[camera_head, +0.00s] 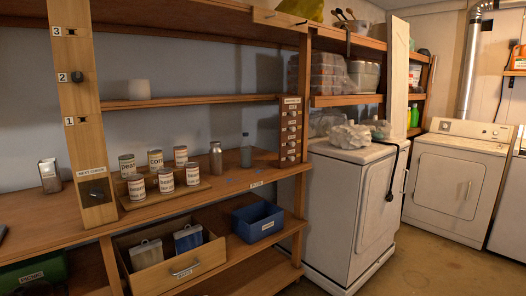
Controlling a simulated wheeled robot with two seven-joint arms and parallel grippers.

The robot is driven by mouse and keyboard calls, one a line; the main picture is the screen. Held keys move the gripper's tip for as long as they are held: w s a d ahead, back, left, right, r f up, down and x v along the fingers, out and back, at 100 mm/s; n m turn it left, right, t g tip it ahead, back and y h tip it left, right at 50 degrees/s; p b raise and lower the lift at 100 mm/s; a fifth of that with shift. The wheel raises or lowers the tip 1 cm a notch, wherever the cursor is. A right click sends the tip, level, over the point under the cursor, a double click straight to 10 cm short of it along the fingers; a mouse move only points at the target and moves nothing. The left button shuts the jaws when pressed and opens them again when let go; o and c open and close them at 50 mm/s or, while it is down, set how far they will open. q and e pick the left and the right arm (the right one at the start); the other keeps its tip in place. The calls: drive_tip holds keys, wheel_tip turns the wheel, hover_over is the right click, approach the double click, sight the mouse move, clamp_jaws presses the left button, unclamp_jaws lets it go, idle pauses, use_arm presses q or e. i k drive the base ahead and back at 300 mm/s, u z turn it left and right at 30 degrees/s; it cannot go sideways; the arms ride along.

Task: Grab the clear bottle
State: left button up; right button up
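A clear bottle (245,156) with a narrow neck stands upright on the wooden counter (150,224), toward its right end and near the back wall. A metallic-looking lidded jar or shaker (216,161) stands just left of it, apart from it. Several labelled cans (165,181) stand in two rows on a small wooden stand further left. Neither of my grippers is in view, so nothing shows near the bottle.
A shelf with a white cup (138,89) runs above the counter. Small bluish bits lie in front of the bottle. A white washer (349,205) stands right.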

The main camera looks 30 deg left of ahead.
sight(245, 159)
drive_tip(key=u, duration=0.05)
drive_tip(key=i, duration=2.05)
drive_tip(key=u, duration=1.6)
drive_tip(key=i, duration=1.25)
drive_tip(key=u, duration=1.15)
